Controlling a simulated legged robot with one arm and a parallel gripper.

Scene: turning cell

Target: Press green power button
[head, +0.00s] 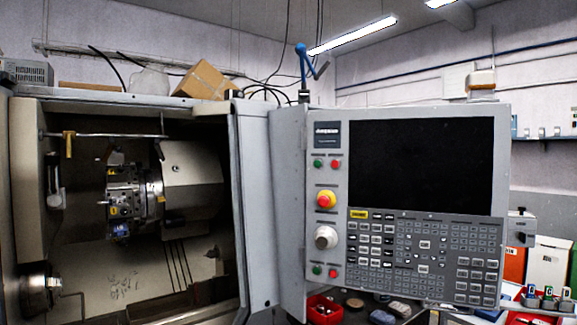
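A grey CNC control panel (408,285) faces me right of centre, with a dark screen (421,163) and a keypad below it. At the top of its left strip, a small green button (318,164) sits beside a small red button (335,164). Another green button (317,270) and red button (333,273) sit at the bottom of the strip. The button labels are too small to read. My gripper is not in view.
The lathe enclosure (253,175) stands open at left, showing the tool turret (130,197) and chuck (38,283). A red bin (324,309) sits below the panel. A cardboard box (203,81) rests on top of the machine. Coloured containers (547,262) stand at right.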

